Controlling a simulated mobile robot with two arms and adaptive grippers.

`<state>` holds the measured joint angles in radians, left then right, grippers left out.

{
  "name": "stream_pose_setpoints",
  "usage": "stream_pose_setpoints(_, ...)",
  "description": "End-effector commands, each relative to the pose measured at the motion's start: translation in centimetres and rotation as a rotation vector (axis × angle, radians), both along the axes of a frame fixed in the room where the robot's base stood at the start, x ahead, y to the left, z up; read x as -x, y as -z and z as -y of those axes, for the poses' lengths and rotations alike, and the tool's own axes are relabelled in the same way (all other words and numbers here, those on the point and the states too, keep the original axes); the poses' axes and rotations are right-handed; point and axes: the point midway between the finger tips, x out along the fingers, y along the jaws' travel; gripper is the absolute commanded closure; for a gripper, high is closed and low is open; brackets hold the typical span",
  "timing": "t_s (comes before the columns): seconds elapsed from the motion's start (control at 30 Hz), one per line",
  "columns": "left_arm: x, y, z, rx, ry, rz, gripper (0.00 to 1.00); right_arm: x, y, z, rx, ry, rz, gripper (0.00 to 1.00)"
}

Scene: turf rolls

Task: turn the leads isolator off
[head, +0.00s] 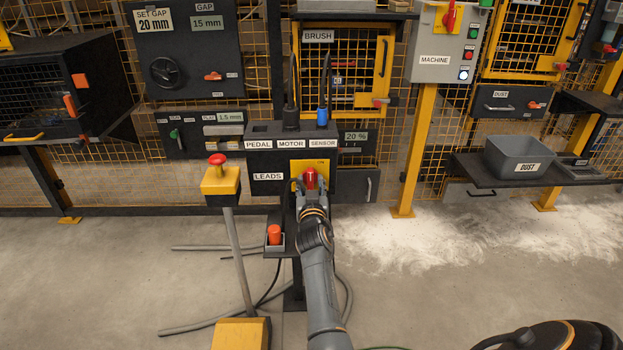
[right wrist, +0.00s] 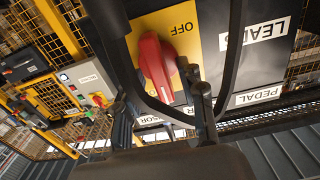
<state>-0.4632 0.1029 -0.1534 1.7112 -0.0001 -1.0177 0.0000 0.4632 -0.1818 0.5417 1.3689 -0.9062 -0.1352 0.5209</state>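The leads isolator is a red rotary knob (head: 310,178) on a yellow plate (head: 323,166), right of the LEADS label (head: 268,177) on a dark box. In the right wrist view, the red knob (right wrist: 157,66) stands between my gripper's fingers, with an OFF marking (right wrist: 182,28) on the plate beside it. My right gripper (head: 311,187) is at the knob, its fingers open on either side. The right wrist view also shows the gripper (right wrist: 168,75), with a gap between the knob and the right-hand finger. I cannot tell whether the other finger touches. My left gripper is not in view.
PEDAL, MOTOR and SENSOR labels (head: 290,144) sit above the isolator, with black and blue plugs (head: 323,113). A yellow box with a red button (head: 219,178) stands to the left. Cables lie on the floor.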

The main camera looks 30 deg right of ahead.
Motion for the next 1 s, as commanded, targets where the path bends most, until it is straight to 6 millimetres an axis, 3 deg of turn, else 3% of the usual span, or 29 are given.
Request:
stream_pose_setpoints(0.3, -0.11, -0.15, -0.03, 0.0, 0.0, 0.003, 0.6, -0.03, -0.01, -0.04, -0.001, 0.0, 0.001, 0.62)
stream_pose_setpoints(0.5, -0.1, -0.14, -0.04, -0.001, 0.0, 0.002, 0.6, -0.03, -0.01, -0.04, -0.001, 0.0, 0.001, 1.0)
stream_pose_setpoints(1.0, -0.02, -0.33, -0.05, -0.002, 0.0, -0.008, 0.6, -0.06, 0.1, -0.09, 0.076, 0.0, -0.047, 1.0)
